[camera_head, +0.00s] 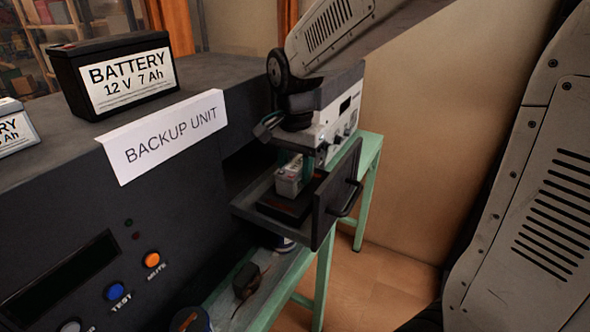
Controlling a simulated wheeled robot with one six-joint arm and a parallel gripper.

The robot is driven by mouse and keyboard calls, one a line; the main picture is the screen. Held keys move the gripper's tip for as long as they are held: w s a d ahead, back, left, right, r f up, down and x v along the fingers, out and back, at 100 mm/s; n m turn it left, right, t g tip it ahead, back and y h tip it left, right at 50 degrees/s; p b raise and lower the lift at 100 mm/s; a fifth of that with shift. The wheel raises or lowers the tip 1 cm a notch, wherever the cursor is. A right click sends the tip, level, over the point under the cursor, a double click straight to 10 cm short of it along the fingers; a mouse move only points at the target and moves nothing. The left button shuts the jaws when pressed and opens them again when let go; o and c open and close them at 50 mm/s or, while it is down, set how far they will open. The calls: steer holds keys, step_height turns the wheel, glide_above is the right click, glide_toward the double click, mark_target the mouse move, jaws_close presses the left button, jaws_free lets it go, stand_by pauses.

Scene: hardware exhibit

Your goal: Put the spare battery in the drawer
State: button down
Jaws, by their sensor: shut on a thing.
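The drawer (322,222) of the dark backup unit is pulled open, with its black handle facing right. My gripper (291,174) points down over the open drawer. It is shut on a small grey battery (289,183) with a pale label. The battery is upright, inside or just above the drawer; I cannot tell whether it touches anything below. The far part of the drawer's inside is hidden by my gripper and the drawer front.
A large black battery (118,75) and a grey battery (14,127) stand on the unit's top, near the "BACKUP UNIT" sign (165,137). A pale device with knobs (340,118) is behind my gripper. A green bench (367,170) stands below, with a dark plug-like object (247,280) on it.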

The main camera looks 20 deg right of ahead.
mark_target(295, 166)
steer(key=shift+f, duration=0.25)
steer(key=c, duration=0.9)
jaws_free()
steer(key=shift+f, duration=0.1)
steer(key=shift+o, duration=0.2)
step_height(295, 166, up, 12)
steer(key=shift+r, duration=0.2)
